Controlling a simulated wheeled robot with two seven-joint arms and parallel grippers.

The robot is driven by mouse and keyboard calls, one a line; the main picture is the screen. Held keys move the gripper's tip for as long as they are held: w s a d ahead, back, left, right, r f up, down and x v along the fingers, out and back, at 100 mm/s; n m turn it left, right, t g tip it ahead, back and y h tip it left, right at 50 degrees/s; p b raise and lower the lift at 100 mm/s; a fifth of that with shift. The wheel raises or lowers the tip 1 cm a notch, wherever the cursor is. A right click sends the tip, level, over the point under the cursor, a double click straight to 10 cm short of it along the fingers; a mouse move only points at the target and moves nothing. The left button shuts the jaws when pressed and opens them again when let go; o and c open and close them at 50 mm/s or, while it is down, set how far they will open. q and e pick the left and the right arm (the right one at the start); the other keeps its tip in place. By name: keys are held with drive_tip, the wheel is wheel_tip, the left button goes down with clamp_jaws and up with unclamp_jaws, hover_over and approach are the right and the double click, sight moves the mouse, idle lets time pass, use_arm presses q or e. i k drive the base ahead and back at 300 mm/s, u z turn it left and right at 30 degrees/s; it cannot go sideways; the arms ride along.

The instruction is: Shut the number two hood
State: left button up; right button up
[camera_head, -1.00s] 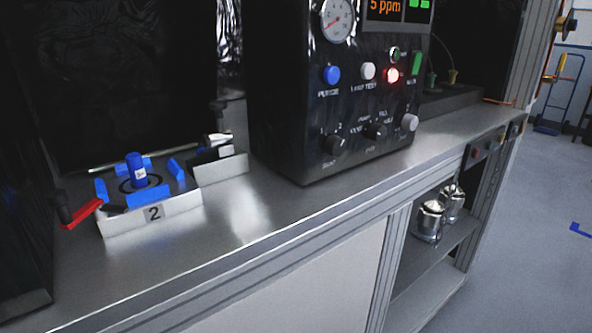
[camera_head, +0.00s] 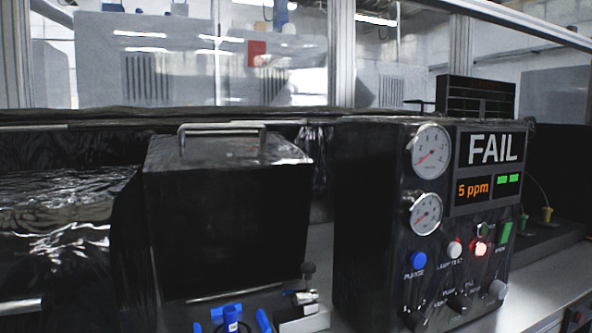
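The number two hood (camera_head: 225,225) is a black box with a metal bar handle (camera_head: 222,129) along its top, left of centre. It stands open, raised behind the test fixture (camera_head: 303,318), whose blue clamps and blue post (camera_head: 232,318) show uncovered at the bottom edge. The fixture's "2" label is below the picture now; it showed in the earlier frame. Neither of my grippers is in view.
A black test console (camera_head: 365,225) stands right of the hood, with two gauges, a red-lit button and a display reading FAIL and 5 ppm. Glossy black material (camera_head: 60,220) is close on the left. The metal bench (camera_head: 545,275) is bare at the lower right.

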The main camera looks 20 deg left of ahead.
sight(228, 211)
drive_tip(key=u, duration=0.7)
drive_tip(key=k, duration=0.3)
